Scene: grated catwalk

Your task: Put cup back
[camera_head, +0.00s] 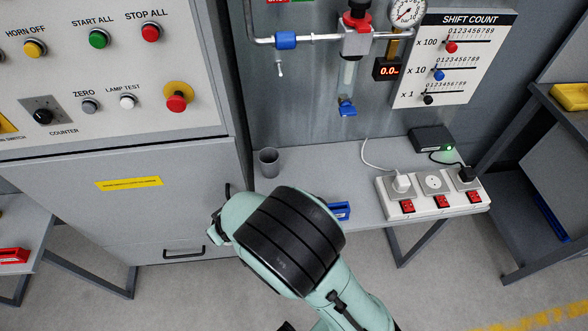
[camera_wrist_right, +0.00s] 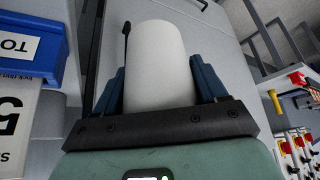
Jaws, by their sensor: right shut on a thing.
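In the right wrist view my right gripper (camera_wrist_right: 158,88) is shut on a pale cylindrical thing (camera_wrist_right: 158,55), which looks like a cup, between its two blue fingers. Its open end is not visible there. In the head view a grey cup (camera_head: 269,163) stands upright at the back left of the grey bench, by the control cabinet. I cannot tell whether both views show the same cup. My left gripper is not in view.
A blue bin (camera_head: 340,211) sits at the bench's front edge, partly behind my arm; a labelled blue bin (camera_wrist_right: 30,48) shows in the wrist view. A power strip (camera_head: 434,194) and black box (camera_head: 432,140) occupy the bench's right. The control cabinet (camera_head: 120,200) borders the left.

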